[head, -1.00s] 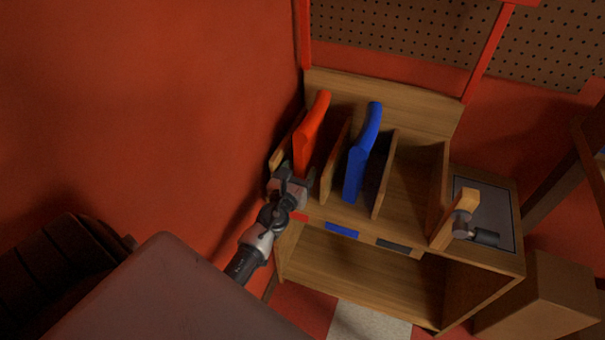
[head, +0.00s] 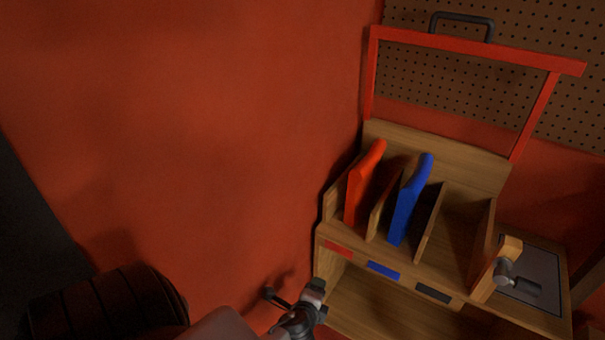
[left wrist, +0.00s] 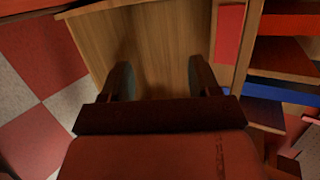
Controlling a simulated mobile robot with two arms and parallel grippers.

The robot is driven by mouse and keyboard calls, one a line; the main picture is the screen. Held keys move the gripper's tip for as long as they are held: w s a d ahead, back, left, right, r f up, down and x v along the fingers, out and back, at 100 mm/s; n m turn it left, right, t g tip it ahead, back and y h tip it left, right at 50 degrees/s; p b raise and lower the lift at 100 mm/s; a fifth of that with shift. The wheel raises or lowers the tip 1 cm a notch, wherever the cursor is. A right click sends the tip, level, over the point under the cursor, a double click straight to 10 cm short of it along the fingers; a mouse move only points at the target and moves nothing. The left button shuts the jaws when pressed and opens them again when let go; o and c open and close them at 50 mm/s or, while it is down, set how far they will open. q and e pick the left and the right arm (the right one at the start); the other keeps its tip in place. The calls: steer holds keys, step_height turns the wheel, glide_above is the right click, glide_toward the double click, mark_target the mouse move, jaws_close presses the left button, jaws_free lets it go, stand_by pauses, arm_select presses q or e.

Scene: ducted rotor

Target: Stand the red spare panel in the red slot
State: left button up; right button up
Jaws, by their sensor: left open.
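The red spare panel (head: 363,185) stands upright in the leftmost slot of the wooden rack, behind the red label (head: 338,248) that marks the red slot. My left gripper (head: 300,306) is low in front of the rack's left end, apart from the panel. In the left wrist view its two fingers (left wrist: 160,82) are spread with nothing between them, and a wooden board lies beyond. The red label also shows in the left wrist view (left wrist: 229,33). The panel's lower end is partly hidden by the rack. My right gripper is not in view.
A blue panel (head: 408,203) stands in the adjoining slot, with a blue label (head: 383,269) below. The slot with the dark label (head: 433,293) looks empty. A wooden block with a grey cylinder (head: 524,287) sits at right. A red wall stands close on the left.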

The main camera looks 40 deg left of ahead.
arm_select(q)
steer(key=s+d+f+n+g+h, duration=0.3)
steer(key=s+d+f+n+g, duration=0.1)
steer(key=s, duration=0.5)
steer(key=s+d+f+n+g+h, duration=0.2)
steer(key=s+d+f+n+g, duration=0.2)
steer(key=s+d+f+n, duration=0.3)
steer(key=shift+s+d+f+n+h, duration=0.35)
steer(key=shift+s+d+n, duration=0.25)
steer(key=shift+s+d, duration=0.4)
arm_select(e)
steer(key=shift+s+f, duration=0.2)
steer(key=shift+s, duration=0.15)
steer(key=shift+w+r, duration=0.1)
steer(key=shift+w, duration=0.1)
